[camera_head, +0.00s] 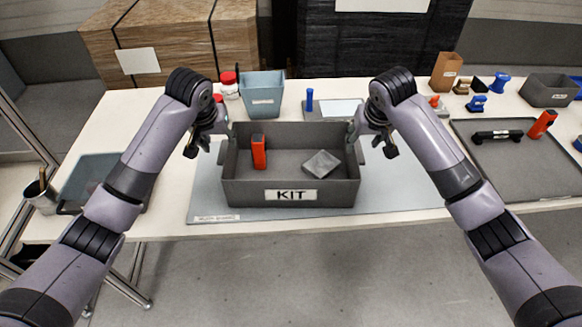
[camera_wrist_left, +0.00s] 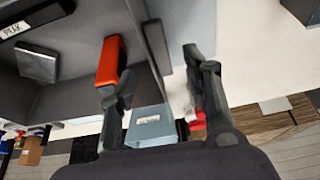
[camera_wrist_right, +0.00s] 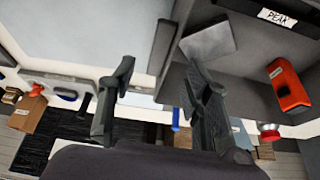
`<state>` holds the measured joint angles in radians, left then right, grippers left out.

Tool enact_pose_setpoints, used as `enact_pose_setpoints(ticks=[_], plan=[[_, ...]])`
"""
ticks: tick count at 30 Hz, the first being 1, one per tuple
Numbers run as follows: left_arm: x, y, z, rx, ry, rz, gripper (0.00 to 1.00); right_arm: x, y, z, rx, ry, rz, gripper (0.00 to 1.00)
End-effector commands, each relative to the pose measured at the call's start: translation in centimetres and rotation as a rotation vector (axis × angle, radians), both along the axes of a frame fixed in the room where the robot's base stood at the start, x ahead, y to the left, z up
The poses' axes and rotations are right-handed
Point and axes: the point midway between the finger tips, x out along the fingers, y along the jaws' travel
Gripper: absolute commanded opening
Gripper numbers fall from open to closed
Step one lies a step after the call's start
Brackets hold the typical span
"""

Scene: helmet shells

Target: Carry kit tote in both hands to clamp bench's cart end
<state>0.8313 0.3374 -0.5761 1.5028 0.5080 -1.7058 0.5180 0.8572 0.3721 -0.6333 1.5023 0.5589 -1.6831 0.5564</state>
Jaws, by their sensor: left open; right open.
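The grey kit tote (camera_head: 240,194), labelled KIT on its front, stands on a grey-blue mat on the white bench. It holds an orange-red tool (camera_head: 259,152) and a flat grey block (camera_head: 321,164). My left gripper (camera_head: 222,138) is at the tote's left end wall, and in the left wrist view its open fingers (camera_wrist_left: 158,82) straddle that wall. My right gripper (camera_head: 360,138) is at the right end wall. In the right wrist view its open fingers (camera_wrist_right: 160,85) stand either side of that wall. I cannot tell whether the fingers touch the walls.
A blue-grey bin (camera_head: 262,94) stands behind the tote. A dark tray (camera_head: 510,160) lies to the right, with small blue items and a brown box (camera_head: 446,72) behind it. Floor in front is clear.

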Motion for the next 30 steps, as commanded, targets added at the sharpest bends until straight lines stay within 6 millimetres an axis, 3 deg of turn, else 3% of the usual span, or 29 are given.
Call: enact_pose_setpoints(ticks=[6, 12, 22, 30], plan=[[1.3, 0.0, -3.3, 0.0, 0.003, 0.0, 0.45, 1.4, 0.1, -3.3, 0.001, 0.002, -0.001, 0.45], [2.0, 0.0, -4.8, 0.0, 0.001, 0.0, 0.45, 2.0, 0.0, -4.8, 0.0, 0.001, 0.0, 0.45], [2.0, 0.0, -5.0, -0.001, 0.0, -0.001, 0.45, 2.1, 0.0, -5.0, 0.0, 0.0, 0.0, 0.45], [2.1, 0.0, -4.9, -0.001, 0.0, 0.0, 0.28, 2.1, 0.0, -4.9, 0.001, 0.0, 0.0, 0.28]])
